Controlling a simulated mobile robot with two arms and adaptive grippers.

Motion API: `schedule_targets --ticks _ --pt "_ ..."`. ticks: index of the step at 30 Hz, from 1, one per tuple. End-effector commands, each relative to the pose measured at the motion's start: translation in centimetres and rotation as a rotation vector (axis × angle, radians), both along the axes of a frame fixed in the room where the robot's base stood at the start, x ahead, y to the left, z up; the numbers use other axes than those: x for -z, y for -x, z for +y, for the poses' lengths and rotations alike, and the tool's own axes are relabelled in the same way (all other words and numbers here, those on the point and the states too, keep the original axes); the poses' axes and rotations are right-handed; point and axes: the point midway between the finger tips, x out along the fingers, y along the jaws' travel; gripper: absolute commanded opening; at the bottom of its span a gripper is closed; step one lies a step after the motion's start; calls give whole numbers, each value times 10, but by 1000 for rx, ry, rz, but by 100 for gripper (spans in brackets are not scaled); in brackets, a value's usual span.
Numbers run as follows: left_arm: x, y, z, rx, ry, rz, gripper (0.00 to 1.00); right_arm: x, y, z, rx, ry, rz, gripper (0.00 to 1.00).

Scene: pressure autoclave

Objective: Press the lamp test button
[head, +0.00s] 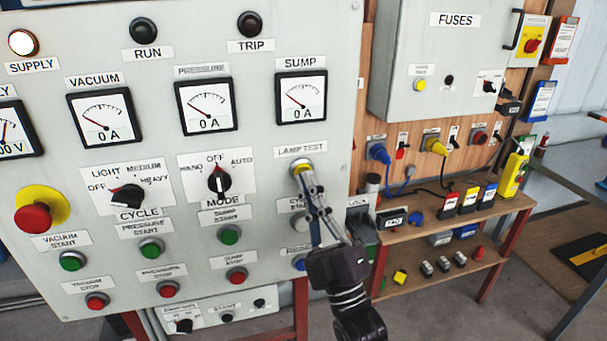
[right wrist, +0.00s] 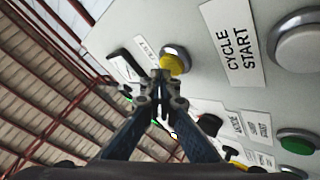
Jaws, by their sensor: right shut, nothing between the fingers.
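The lamp test button is a yellow round button in a metal ring (head: 301,167) under the LAMP TEST label (head: 302,150) on the grey control panel (head: 260,120). It also shows in the right wrist view (right wrist: 172,65), just beyond my fingertips. My right gripper (head: 303,178) is shut and empty, its tips at the lower part of the button in the head view. Whether the tips touch the button or stop just short, I cannot tell. In the right wrist view the closed fingers (right wrist: 160,82) point toward the button. My left gripper is not in view.
Near the button are the mode selector (head: 219,183) and the sump gauge (head: 301,98). A red emergency stop (head: 35,216) is at the panel's left. My right arm partly covers the cycle start area. A wooden bench (head: 425,225) with several small items stands at right.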

Motion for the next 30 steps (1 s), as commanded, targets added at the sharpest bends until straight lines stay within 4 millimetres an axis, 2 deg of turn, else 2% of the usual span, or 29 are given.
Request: schedule_targets --ticks 30 --pt "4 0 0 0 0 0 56 0 -8 3 0 -1 1 0"
